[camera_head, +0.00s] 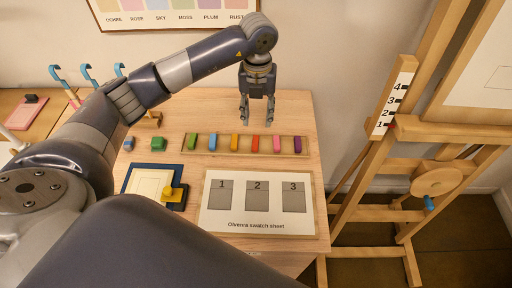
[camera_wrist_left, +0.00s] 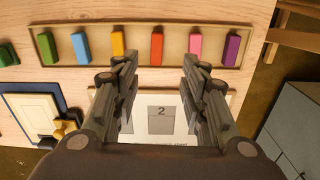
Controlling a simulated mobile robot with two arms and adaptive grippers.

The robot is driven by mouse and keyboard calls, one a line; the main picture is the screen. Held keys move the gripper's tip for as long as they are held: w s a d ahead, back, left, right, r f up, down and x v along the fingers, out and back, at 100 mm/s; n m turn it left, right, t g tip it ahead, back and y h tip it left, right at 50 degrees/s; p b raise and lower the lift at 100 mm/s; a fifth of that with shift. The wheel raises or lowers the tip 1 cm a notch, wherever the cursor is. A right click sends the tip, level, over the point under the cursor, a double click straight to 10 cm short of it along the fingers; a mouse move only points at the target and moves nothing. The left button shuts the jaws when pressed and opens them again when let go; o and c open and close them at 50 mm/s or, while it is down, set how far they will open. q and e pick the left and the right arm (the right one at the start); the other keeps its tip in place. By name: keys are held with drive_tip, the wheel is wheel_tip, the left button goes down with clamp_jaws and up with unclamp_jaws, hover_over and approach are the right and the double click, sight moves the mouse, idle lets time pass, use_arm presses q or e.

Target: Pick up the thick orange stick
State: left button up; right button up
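A yellow-orange stick (camera_head: 234,141) lies in a shallow wooden tray (camera_head: 206,152), between a blue stick (camera_head: 213,141) and a red-orange stick (camera_head: 255,143). It also shows in the left wrist view (camera_wrist_left: 117,43). I cannot tell clearly how its thickness compares with the others. My left gripper (camera_head: 257,120) points down, open and empty, above the table near the tray. In the left wrist view its spread fingers (camera_wrist_left: 160,62) frame the red-orange stick (camera_wrist_left: 156,47), with the yellow-orange stick just left of them. My right gripper is not in view.
The tray also holds green (camera_head: 191,141), pink (camera_head: 277,143) and purple (camera_head: 297,144) sticks. A swatch sheet (camera_head: 255,226) lies in front. A blue-edged pad (camera_head: 148,184) with a yellow-handled piece (camera_head: 172,194) is at left. A wooden easel (camera_head: 385,160) stands right of the table.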

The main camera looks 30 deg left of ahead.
sight(256, 140)
use_arm(q)
wheel_tip(256, 140, down, 4)
drive_tip(key=shift+s+f+p, duration=0.15)
drive_tip(key=shift+f+p, duration=0.1)
drive_tip(key=shift+p, duration=0.55)
drive_tip(key=shift+f, duration=0.65)
drive_tip(key=shift+a+f+p, duration=0.15)
drive_tip(key=shift+f+p, duration=0.15)
drive_tip(key=shift+p, duration=0.2)
wheel_tip(256, 140, down, 4)
drive_tip(key=shift+a+r+p, duration=0.15)
drive_tip(key=shift+r+p, duration=0.1)
drive_tip(key=shift+p, duration=0.65)
drive_tip(key=shift+f, duration=0.5)
drive_tip(key=c, duration=0.9)
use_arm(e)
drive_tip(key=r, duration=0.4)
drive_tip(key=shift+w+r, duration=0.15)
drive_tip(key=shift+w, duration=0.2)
